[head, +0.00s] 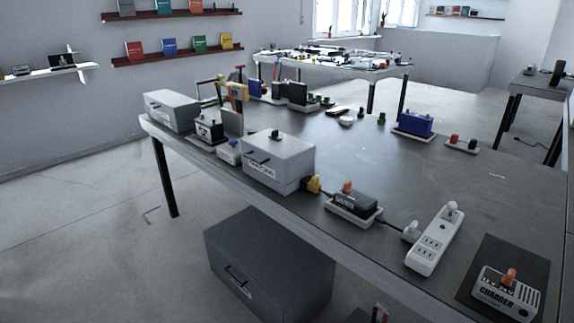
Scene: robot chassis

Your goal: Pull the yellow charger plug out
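A small yellow piece (313,184) that looks like a plug sits against the right side of a white drawer box on the table. I cannot tell what it is joined to. A white and black charger (508,292) with an orange knob-like piece (509,277) on top sits on a dark mat at the near right. A white power strip (436,245) lies left of it, with a white plug (452,208) at its far end and another white piece (411,232) beside its left edge. Neither of my grippers is in view.
A black device in a white tray (352,208), with an orange top, stands left of the strip; a dark cable runs between them. White drawer boxes (279,160) line the table's left edge. A blue bin (414,123) stands farther back. The table's middle (400,170) is mostly clear.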

